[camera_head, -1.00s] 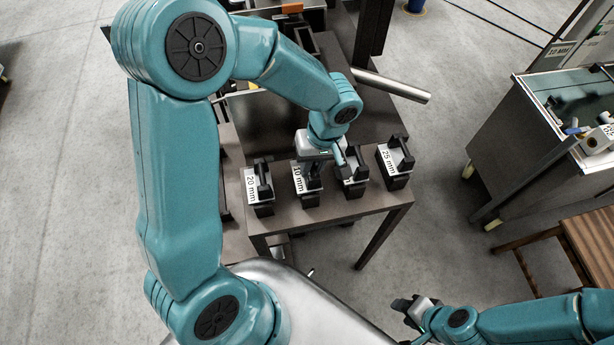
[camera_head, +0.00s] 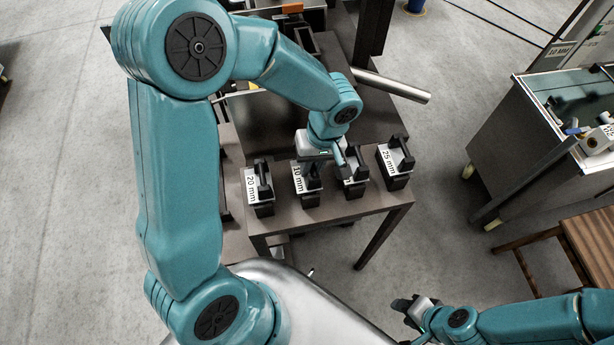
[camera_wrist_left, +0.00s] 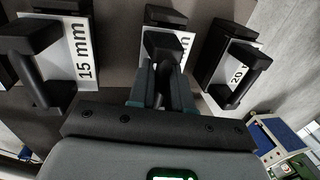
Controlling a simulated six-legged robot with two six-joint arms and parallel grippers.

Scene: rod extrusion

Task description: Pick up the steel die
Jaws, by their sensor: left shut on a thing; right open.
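A row of dies stands on the brown table, each a dark block with a white label and a black handle. My left gripper (camera_head: 322,168) is down at the die labelled 10 mm (camera_head: 300,183). In the left wrist view its fingers (camera_wrist_left: 161,88) are shut on the black handle of this middle die (camera_wrist_left: 163,44). The die is upright and in line with the others; I cannot tell whether it is lifted. The fingers partly hide its label there. My right gripper (camera_head: 404,305) is open and empty, low in the head view, away from the table.
The 20 mm die (camera_head: 259,188) is left of the held one; the 15 mm die (camera_wrist_left: 62,58) and 25 mm die (camera_head: 396,160) are right of it in the head view. A metal rod (camera_head: 398,86) lies behind. A steel cart (camera_head: 545,150) stands right.

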